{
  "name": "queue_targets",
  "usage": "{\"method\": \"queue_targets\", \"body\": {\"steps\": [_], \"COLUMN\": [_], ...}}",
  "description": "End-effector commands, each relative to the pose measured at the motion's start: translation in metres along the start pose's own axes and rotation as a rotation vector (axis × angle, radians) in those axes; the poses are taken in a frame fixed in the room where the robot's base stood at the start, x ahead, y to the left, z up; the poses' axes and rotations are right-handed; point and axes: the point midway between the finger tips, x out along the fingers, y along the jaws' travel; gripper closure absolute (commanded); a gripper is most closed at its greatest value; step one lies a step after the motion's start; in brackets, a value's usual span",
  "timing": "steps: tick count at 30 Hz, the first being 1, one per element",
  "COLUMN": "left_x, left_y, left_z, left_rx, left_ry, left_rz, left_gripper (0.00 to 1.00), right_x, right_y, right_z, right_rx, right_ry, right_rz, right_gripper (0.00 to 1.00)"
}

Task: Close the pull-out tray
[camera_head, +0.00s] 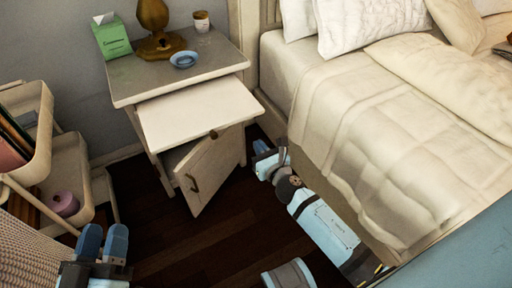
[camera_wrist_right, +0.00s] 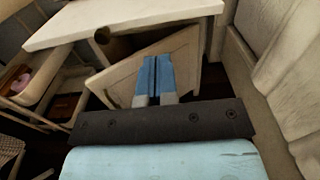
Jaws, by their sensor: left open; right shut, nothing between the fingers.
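The white pull-out tray (camera_head: 195,112) sticks out from under the top of the nightstand (camera_head: 135,85). A small brown knob (camera_head: 213,134) is on its front edge. The tray's pale slab (camera_wrist_right: 125,22) crosses the top of the right wrist view. My right gripper (camera_head: 262,148) is beside the bed, to the right of the nightstand's open door. In the right wrist view its blue fingers (camera_wrist_right: 155,70) are together and empty, in front of the door panel and below the tray. My left gripper (camera_head: 103,240) is open and empty at the lower left, away from the tray.
The nightstand's lower door (camera_head: 208,172) hangs ajar below the tray. A green tissue box (camera_head: 112,38), a brown lamp base (camera_head: 158,40), a blue dish (camera_head: 184,59) and a cup (camera_head: 201,20) stand on top. A shelf cart (camera_head: 72,165) is left, the bed (camera_head: 375,140) right. Dark floor lies between.

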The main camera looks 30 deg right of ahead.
Motion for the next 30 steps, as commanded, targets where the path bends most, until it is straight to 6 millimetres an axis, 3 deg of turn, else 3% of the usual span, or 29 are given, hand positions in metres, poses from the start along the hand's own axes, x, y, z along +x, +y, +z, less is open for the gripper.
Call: {"method": "queue_targets", "body": {"steps": [9, 15, 21, 30], "left_x": [0.000, 0.000, -0.001, 0.000], "left_y": [0.002, 0.000, 0.000, 0.000], "left_z": [0.002, 0.012, 0.018, 0.015], "left_rx": [-0.007, -0.011, -0.013, -0.012], "left_ry": [0.013, -0.020, -0.043, -0.040], "left_rz": [0.013, 0.014, 0.013, 0.014], "left_gripper": [0.57, 0.57, 0.57, 0.57], "right_x": [0.070, 0.100, 0.113, 0.114], "right_y": [0.000, 0.000, 0.000, 0.000], "right_z": [-0.001, -0.001, -0.001, 0.000], "right_rx": [0.003, 0.005, 0.005, 0.005], "right_ry": [-0.002, 0.000, 0.001, 0.001], "right_rz": [0.000, -0.001, -0.001, -0.001], "right_gripper": [1.00, 1.00, 1.00, 1.00]}}
